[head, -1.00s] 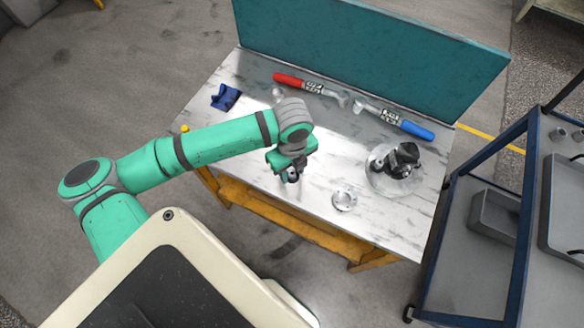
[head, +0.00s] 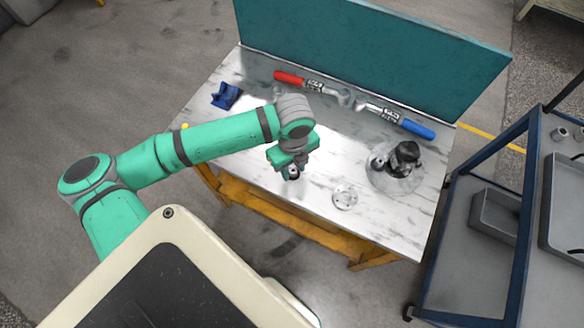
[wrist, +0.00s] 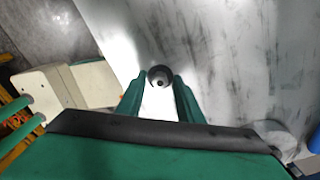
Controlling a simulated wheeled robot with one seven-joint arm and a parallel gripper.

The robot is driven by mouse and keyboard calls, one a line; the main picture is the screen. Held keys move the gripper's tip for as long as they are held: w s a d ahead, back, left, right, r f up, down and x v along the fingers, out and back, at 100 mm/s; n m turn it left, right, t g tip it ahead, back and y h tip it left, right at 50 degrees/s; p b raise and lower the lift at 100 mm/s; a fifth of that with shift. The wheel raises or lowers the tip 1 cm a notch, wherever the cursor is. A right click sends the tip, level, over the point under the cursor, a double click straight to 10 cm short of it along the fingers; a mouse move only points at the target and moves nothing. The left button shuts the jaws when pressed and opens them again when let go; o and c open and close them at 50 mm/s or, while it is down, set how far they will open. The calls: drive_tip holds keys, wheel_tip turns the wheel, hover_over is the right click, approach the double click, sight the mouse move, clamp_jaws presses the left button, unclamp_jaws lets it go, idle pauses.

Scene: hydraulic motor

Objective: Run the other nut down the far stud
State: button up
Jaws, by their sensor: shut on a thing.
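My gripper (head: 292,174) is over the front middle of the marble-topped bench, fingers pointing down. In the wrist view my gripper (wrist: 160,84) is shut on a small round metal piece with a dark hole, which looks like the nut (wrist: 159,76). The dark hydraulic motor (head: 406,154) stands on a round clear-grey base (head: 392,184) at the bench's right, well apart from my gripper. A smaller grey part (head: 377,163) stands at the motor's left side. The studs are too small to make out.
A pale round flange (head: 344,196) lies between my gripper and the motor. A red-handled tool (head: 289,77), a blue-handled tool (head: 417,129) and a blue piece (head: 226,96) lie toward the back panel (head: 370,55). A blue-framed cart (head: 527,190) stands at right.

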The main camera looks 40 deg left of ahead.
sight(293, 170)
drive_tip(key=shift+a+r, duration=0.1)
drive_tip(key=shift+r, duration=2.4)
